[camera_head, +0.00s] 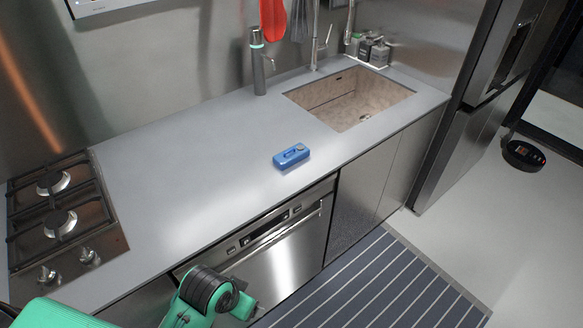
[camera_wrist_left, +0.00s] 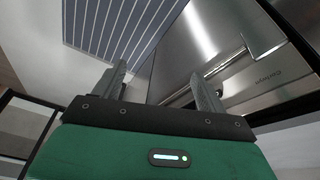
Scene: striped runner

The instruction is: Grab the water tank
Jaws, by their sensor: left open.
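A small blue tank-like object (camera_head: 291,156), which I take to be the water tank, lies on the grey countertop (camera_head: 190,140) near its front edge, left of the sink. My left gripper (camera_wrist_left: 162,85) shows in the left wrist view with its two dark fingers spread apart and nothing between them. The tank does not show in that view. In the head view a green and black part of my arm is low at the bottom, in front of the counter and well below the tank. My right gripper is not in view.
A gas hob (camera_head: 62,215) is at the counter's left end. A sink (camera_head: 350,97) and a dark bottle-like dispenser (camera_head: 258,62) are behind the tank. A dishwasher (camera_head: 275,250) is under the counter. A striped runner (camera_head: 385,285) and a round robot vacuum (camera_head: 524,155) are on the floor.

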